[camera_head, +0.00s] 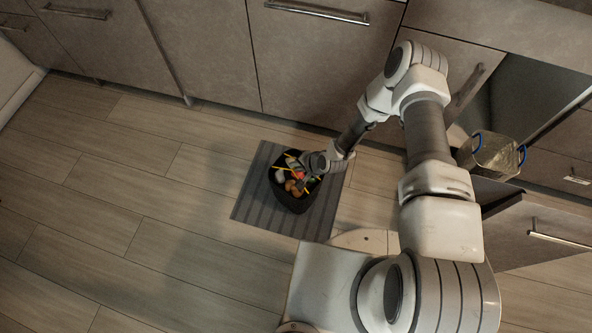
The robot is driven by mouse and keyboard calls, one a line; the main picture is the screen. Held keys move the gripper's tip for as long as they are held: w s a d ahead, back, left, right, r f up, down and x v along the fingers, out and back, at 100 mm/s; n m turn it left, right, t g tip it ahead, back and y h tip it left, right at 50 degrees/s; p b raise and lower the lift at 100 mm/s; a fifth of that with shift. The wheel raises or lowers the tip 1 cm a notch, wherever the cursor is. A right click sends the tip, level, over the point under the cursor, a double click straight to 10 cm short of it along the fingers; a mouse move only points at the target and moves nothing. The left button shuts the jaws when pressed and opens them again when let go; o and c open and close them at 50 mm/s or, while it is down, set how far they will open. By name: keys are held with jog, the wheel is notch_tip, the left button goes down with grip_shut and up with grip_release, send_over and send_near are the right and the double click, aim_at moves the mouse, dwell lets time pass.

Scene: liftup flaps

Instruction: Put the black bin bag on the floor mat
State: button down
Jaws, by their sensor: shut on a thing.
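The black bin bag (292,203) is open at the top, with several bits of rubbish and yellow strips showing inside. It is over the middle of the grey striped floor mat (257,214). I cannot tell if its base touches the mat or hangs slightly above it. My gripper (309,176) is at the bag's upper right rim, shut on the bag. The fingertips are small and partly hidden against the bag and its contents.
Closed cabinet fronts line the back. An open drawer (545,232) juts out at the right, with a clear container with blue handles (489,156) at its back. Wooden floor (130,215) is free left of the mat.

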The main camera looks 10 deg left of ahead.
aim_at(290, 171)
notch_tip(290, 171, down, 3)
jog(key=shift+b, duration=0.55)
jog(key=shift+r, duration=0.1)
jog(key=c, duration=0.9)
grip_release()
jog(key=shift+c, duration=0.2)
